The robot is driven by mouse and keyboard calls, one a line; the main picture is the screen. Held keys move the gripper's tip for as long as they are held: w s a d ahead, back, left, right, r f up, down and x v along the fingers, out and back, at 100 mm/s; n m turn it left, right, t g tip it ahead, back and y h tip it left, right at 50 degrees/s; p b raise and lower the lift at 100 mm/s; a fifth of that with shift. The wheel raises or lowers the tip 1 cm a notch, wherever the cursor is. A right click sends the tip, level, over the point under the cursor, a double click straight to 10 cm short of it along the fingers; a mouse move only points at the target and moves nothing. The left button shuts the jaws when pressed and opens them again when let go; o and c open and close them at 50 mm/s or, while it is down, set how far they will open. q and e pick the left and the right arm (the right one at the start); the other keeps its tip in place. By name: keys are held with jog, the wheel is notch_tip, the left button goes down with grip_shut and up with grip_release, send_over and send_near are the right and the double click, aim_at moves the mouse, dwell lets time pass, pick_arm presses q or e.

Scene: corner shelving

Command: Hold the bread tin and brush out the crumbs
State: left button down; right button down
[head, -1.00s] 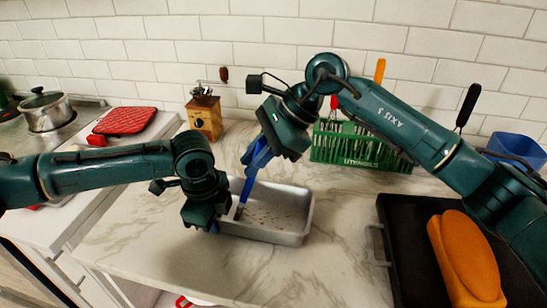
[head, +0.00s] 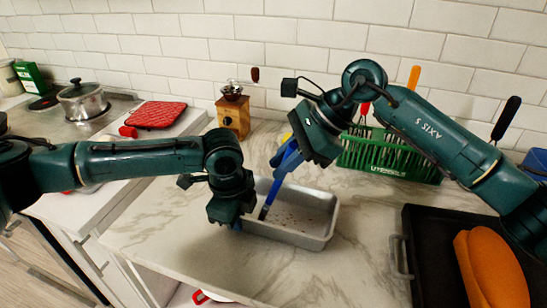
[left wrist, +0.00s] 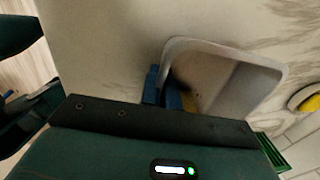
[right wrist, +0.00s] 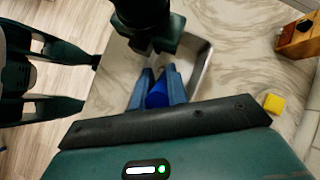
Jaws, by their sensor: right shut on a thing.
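The grey bread tin (head: 318,240) sits on the marble counter with dark crumbs (head: 300,219) on its floor. My left gripper (head: 237,224) is at the tin's left end. In the left wrist view its blue fingers (left wrist: 161,90) sit close together on either side of the tin wall (left wrist: 230,50), shut on it. My right gripper (head: 287,160) is above the tin, shut on the blue brush (head: 272,195), which slants down into the tin's left part. The brush handle shows between the fingers in the right wrist view (right wrist: 157,97). The brush's lower end is partly hidden.
A green utensil crate (head: 390,160) and a wooden grinder (head: 233,115) stand behind. A black tray (head: 425,240) with an orange-brown loaf (head: 490,270) is at the right. A yellow block (right wrist: 273,103) lies near the tin. The front counter is clear.

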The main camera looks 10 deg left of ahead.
jog(key=shift+s+d, duration=0.2)
jog(key=shift+d, duration=0.55)
jog(key=shift+s+d, duration=0.2)
jog(key=shift+d, duration=0.55)
jog(key=shift+s+d, duration=0.2)
jog(key=shift+d, duration=0.55)
jog(key=s+d, duration=0.1)
jog(key=d, duration=0.5)
jog(key=shift+s+d, duration=0.3)
jog(key=shift+s, duration=0.05)
jog(key=w+a, duration=0.1)
jog(key=a, duration=0.5)
jog(key=shift+w+a, duration=0.3)
jog(key=shift+w, duration=0.1)
jog(key=a, duration=0.2)
jog(key=w+a, duration=0.1)
jog(key=a, duration=0.3)
jog(key=shift+w+a, duration=0.3)
